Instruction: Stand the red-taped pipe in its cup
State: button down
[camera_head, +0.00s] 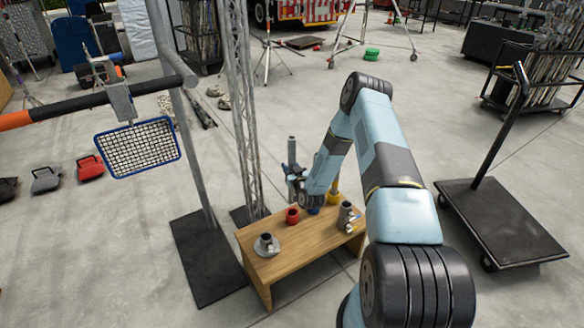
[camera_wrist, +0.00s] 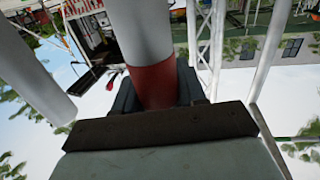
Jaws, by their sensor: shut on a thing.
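My gripper (camera_head: 293,180) is shut on a grey pipe (camera_head: 291,152), held roughly upright above the back left of the wooden table (camera_head: 300,243). In the wrist view the pipe (camera_wrist: 146,30) carries a red tape band (camera_wrist: 153,82) close to the dark jaws. The band cannot be made out in the head view. A red cup (camera_head: 292,215) stands on the table, below and apart from the gripper. A blue cup (camera_head: 313,210) is to its right, partly hidden by my arm. A yellow cup (camera_head: 334,198) stands farther right.
Grey metal fittings stand on the table's front left (camera_head: 267,246) and right (camera_head: 347,217). A truss tower (camera_head: 245,120) and a pole stand close to the table's left, with a hanging mesh panel (camera_head: 138,146). A flat cart (camera_head: 500,222) is at the right.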

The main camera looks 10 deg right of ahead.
jog(key=shift+f, duration=2.25)
jog(key=shift+s+f, duration=0.1)
jog(key=shift+f, duration=4.05)
jog(key=c, duration=0.6)
grip_release()
jog(key=shift+o, duration=0.2)
jog(key=s+d, duration=0.2)
jog(key=s, duration=1.1)
jog(key=shift+s+d, duration=0.15)
jog(key=shift+s, duration=0.2)
